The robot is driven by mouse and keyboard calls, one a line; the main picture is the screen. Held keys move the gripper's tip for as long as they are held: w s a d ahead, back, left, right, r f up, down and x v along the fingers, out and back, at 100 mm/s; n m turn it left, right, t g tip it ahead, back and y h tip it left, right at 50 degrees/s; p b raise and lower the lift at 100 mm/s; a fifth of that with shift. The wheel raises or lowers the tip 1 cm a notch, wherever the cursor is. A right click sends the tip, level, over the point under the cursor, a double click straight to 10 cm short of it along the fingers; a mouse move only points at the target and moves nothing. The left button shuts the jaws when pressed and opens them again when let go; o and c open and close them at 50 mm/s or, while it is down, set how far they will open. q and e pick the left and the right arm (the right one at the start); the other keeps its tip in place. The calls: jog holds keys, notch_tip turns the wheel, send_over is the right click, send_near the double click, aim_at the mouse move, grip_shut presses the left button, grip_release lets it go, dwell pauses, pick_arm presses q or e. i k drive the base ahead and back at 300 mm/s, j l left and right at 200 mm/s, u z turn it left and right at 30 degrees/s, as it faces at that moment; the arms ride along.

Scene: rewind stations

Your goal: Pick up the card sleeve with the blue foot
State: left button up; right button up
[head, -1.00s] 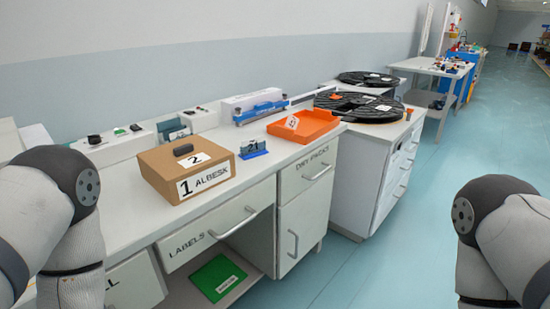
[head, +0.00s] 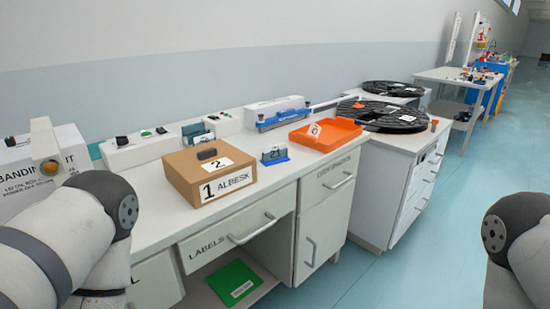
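A small card sleeve with a blue foot (head: 275,156) stands upright on the white bench, just right of a cardboard box (head: 208,170) and left of an orange tray. It is dark and bears a small label that I cannot read clearly. My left arm enters at the lower left and my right arm at the lower right. Both grippers are out of the picture, and neither arm is near the sleeve.
The orange tray (head: 325,139) with a white tag sits near the bench's front edge. A white and blue device (head: 276,113) stands behind. Large black reels (head: 382,115) lie to the right. Open floor (head: 420,270) lies right of the cabinets.

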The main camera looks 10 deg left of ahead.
aim_at(274, 157)
jog(key=i+l+u, duration=0.3)
jog(key=l, duration=0.3)
jog(key=i+l+u, duration=0.35)
jog(key=l, duration=0.4)
jog(key=i+l+u, duration=0.15)
jog(key=l, duration=0.25)
jog(key=i, duration=0.1)
